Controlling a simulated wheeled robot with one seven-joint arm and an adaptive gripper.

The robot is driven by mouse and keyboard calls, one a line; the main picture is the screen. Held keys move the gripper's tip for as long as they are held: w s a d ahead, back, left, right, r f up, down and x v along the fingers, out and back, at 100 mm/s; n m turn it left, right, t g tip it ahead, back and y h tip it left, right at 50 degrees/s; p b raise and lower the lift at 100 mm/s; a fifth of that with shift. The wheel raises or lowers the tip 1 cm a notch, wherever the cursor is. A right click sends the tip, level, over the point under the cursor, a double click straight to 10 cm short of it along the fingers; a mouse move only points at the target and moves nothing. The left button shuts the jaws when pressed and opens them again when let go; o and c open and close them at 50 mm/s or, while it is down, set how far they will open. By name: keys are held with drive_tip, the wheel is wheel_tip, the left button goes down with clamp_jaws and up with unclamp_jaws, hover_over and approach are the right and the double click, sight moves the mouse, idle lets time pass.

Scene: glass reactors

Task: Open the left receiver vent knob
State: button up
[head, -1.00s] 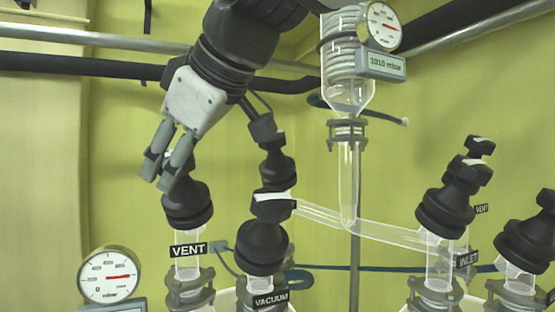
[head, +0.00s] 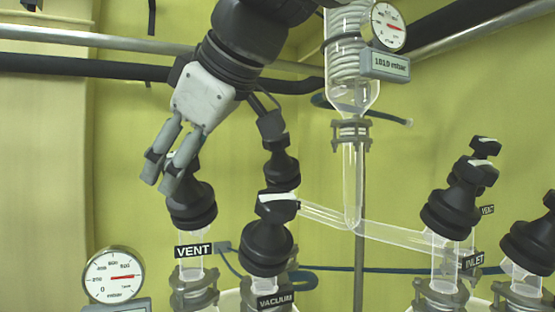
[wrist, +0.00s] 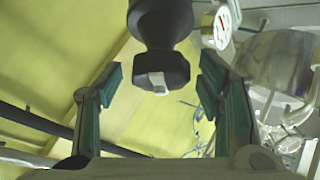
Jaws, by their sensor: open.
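The black vent knob (head: 190,203) stands tilted on a glass neck at the lower left, above a black "VENT" label (head: 194,251). My gripper (head: 161,184) is at the knob's upper end in the head view, its fingers partly covering the knob's top. In the wrist view, the knob (wrist: 161,70) hangs from the top centre, its squared end with a white mark between my open fingers (wrist: 160,105). A gap shows on both sides, so neither finger appears to touch it.
A black vacuum valve (head: 266,248) stands just right of the vent knob. A round gauge (head: 113,276) is at the lower left. A glass condenser (head: 352,70) with a second gauge (head: 388,26) is right of my arm. More black valves (head: 452,208) stand at the right.

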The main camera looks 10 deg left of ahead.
drive_tip(key=v, duration=1.1)
drive_tip(key=shift+s+d+r, duration=0.1)
drive_tip(key=shift+d, duration=0.05)
drive_tip(key=w+d+f+m+h, duration=0.1)
drive_tip(key=d+f+m+h, duration=0.55)
drive_tip(key=d+f, duration=1)
drive_tip(key=s+d+f+m, duration=0.3)
drive_tip(key=d+f+m, duration=0.1)
drive_tip(key=f, duration=0.3)
drive_tip(key=s+d+f+m+g+h, duration=0.1)
drive_tip(key=s+d+f+m, duration=0.2)
drive_tip(key=f, duration=0.4)
drive_tip(key=s+d+f+m+p, duration=0.1)
drive_tip(key=s+d+f+m, duration=0.2)
drive_tip(key=d+f+m, duration=0.2)
wheel_tip(320, 180, down, 2)
drive_tip(key=shift+s+d+f+g, duration=0.2)
drive_tip(key=shift+s+d+g, duration=0.2)
drive_tip(key=shift+d, duration=0.7)
drive_tip(key=shift+h, duration=0.25)
